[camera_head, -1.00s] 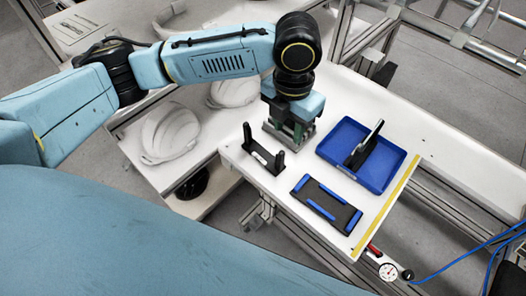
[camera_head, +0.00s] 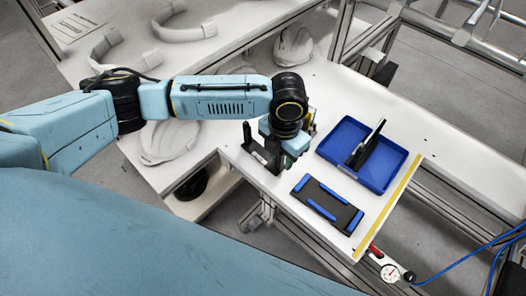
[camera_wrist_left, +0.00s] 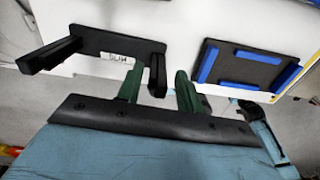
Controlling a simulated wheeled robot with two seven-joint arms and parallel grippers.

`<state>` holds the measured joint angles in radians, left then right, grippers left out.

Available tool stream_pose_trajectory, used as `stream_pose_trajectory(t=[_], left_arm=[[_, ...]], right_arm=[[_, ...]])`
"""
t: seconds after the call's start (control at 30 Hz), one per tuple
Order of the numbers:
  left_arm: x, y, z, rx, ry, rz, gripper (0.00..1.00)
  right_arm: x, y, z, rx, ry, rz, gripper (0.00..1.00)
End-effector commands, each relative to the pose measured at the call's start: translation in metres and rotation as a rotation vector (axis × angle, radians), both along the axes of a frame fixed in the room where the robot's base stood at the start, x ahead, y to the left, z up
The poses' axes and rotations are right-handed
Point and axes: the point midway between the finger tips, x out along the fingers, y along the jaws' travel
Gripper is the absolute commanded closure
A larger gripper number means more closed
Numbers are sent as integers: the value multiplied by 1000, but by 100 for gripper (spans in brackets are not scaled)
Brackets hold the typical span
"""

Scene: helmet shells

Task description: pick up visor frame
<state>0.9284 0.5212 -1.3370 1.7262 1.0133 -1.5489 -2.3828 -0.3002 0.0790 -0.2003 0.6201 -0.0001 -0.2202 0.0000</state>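The visor frame (camera_head: 254,150), a black U-shaped piece with two upright prongs, sits at the left edge of the white table. It also shows in the left wrist view (camera_wrist_left: 105,42), with a small white label. My left gripper (camera_wrist_left: 160,80) has its two green fingers apart, and the frame's right prong appears between them; I cannot tell whether either finger touches it. In the head view my left gripper (camera_head: 281,152) hides the frame's right end. My right gripper is not in view.
A black plate with blue strips (camera_head: 327,204) lies right of the frame. Behind it is a blue tray (camera_head: 385,174) holding an upright dark part. White helmet shells (camera_head: 166,142) stand on the lower bench at left. A yellow strip marks the table's right side.

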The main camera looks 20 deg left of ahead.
Motion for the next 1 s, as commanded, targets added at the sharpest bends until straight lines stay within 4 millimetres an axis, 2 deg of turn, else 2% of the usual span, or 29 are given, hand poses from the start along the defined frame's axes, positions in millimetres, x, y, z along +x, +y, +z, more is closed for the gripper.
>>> stream_pose_trajectory(t=[0.1,0.3,0.6,0.87,1.0], left_arm=[[0,0,-13,0,-1,-1,64],[0,0,-13,-1,-2,-2,64],[0,0,-13,-1,-2,-1,100],[1,0,-12,-1,-3,-1,100],[1,-1,1,-1,-5,-2,100]], right_arm=[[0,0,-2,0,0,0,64],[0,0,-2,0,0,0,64],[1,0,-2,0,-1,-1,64],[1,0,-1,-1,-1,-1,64],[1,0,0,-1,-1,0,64]])
